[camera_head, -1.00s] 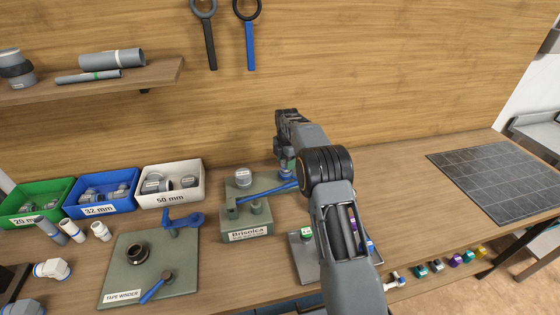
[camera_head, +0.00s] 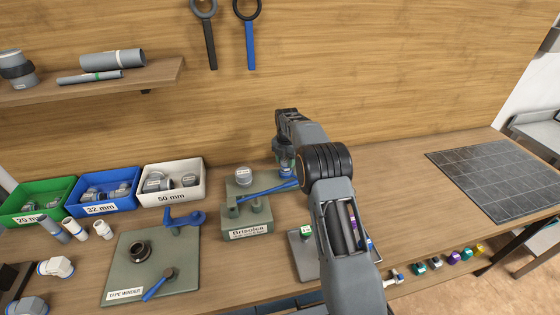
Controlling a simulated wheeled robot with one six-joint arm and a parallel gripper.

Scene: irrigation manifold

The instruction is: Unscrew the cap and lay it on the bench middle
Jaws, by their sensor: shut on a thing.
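My gripper (camera_head: 287,176) points down at the back of the bench, over the right end of a green fixture plate (camera_head: 262,178). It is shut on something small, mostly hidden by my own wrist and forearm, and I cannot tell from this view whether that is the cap. A round grey piece with a pale top (camera_head: 243,176) stands on the plate to the left of my gripper, apart from it. A blue lever (camera_head: 268,189) runs from the green block labelled Brisolea (camera_head: 247,229) towards the spot below my gripper.
Green, blue (camera_head: 108,210) and white (camera_head: 172,205) bins of fittings stand at the back left. A tape winder board (camera_head: 125,290) lies in front of them. Several small coloured fittings line the front edge. A dark gridded mat (camera_head: 500,180) lies at the right, with bare bench left of it.

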